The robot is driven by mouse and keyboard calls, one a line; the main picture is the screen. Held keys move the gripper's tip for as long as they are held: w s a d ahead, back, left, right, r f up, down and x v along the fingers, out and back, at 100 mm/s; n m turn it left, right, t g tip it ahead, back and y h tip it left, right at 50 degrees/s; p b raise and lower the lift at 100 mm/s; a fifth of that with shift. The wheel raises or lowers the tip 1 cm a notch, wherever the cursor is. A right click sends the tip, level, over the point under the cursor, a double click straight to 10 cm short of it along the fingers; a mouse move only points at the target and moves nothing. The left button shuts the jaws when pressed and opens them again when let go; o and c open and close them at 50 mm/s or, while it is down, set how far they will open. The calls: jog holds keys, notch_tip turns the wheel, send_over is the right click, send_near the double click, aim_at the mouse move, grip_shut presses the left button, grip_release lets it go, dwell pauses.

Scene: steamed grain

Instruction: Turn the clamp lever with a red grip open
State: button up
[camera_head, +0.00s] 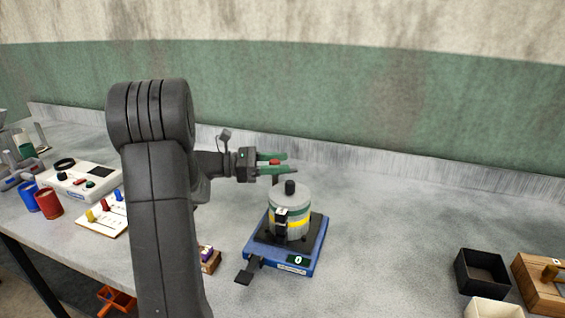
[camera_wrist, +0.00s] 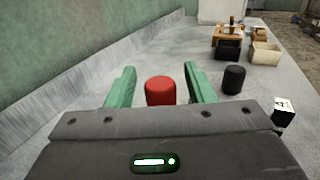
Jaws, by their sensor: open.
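The red grip of the clamp lever (camera_head: 275,162) stands up behind a grey canister (camera_head: 290,200) with green and yellow bands. The red grip also shows in the wrist view (camera_wrist: 160,91), as a short cylinder. My gripper (camera_head: 287,163) is open, with its green fingers level and pointing right in the head view. In the wrist view the fingers (camera_wrist: 162,68) stand on both sides of the red grip, with a gap on each side. The lever's lower part is mostly hidden by the canister and gripper.
The canister has a black knob (camera_head: 290,187) on top and stands on a blue scale (camera_head: 296,266) reading 0. Dark and white boxes (camera_head: 482,271) stand at the right. A control panel (camera_head: 80,182) and cups are at the left.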

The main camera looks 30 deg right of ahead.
jog(key=shift+s+d, duration=0.3)
jog(key=shift+d, duration=0.3)
jog(key=c, duration=1)
